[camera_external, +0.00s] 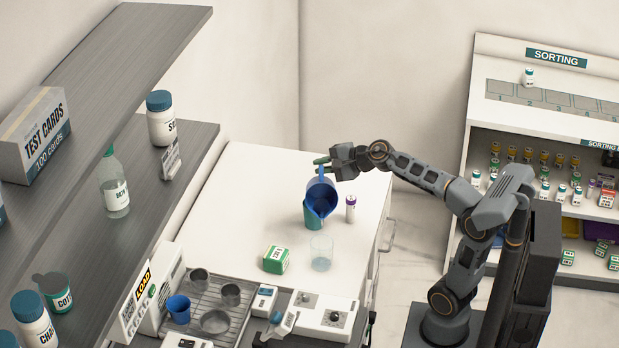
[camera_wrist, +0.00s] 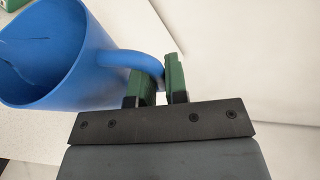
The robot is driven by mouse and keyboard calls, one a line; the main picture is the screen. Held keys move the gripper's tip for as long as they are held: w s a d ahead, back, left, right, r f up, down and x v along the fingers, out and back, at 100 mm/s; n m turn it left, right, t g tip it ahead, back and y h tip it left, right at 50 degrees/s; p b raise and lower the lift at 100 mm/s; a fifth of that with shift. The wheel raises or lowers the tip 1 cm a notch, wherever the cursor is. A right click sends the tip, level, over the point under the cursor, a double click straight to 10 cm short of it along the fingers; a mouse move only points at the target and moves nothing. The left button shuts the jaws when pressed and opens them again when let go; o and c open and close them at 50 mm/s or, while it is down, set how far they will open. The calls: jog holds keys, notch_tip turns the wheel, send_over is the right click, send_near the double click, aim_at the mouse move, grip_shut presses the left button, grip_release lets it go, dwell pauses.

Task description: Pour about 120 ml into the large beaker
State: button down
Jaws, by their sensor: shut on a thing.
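A blue jug (camera_external: 320,190) hangs from my gripper (camera_external: 324,166), tilted with its open mouth facing the external camera. In the wrist view, the green fingers of my gripper (camera_wrist: 160,82) are shut on the handle of the jug (camera_wrist: 55,60). A clear beaker (camera_external: 321,250) stands on the white counter, in front of and below the jug. Its lower part looks faintly bluish; I cannot tell the liquid level. A teal cup-like vessel (camera_external: 312,222) shows partly hidden below the jug. I see no stream of liquid.
A purple-capped vial (camera_external: 350,208) stands right of the jug. A green-and-white box (camera_external: 276,259) sits left of the clear beaker. A rack with metal cups and a blue cup (camera_external: 178,309) is at the front left. The back of the counter (camera_external: 260,180) is clear.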

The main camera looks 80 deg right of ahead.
jog(key=shift+s+a, duration=0.1)
jog(key=shift+a, duration=0.2)
jog(key=shift+a+n+b, duration=0.15)
jog(key=shift+n+b, duration=0.15)
jog(key=shift+s+a+n+t+h, duration=0.1)
jog(key=shift+a+n+t+h, duration=0.2)
jog(key=shift+a+h, duration=0.1)
dwell(0.7)
jog(key=shift+s+a+n+h, duration=0.25)
jog(key=shift+a+n+h, duration=0.2)
jog(key=shift+a, duration=0.45)
dwell(0.7)
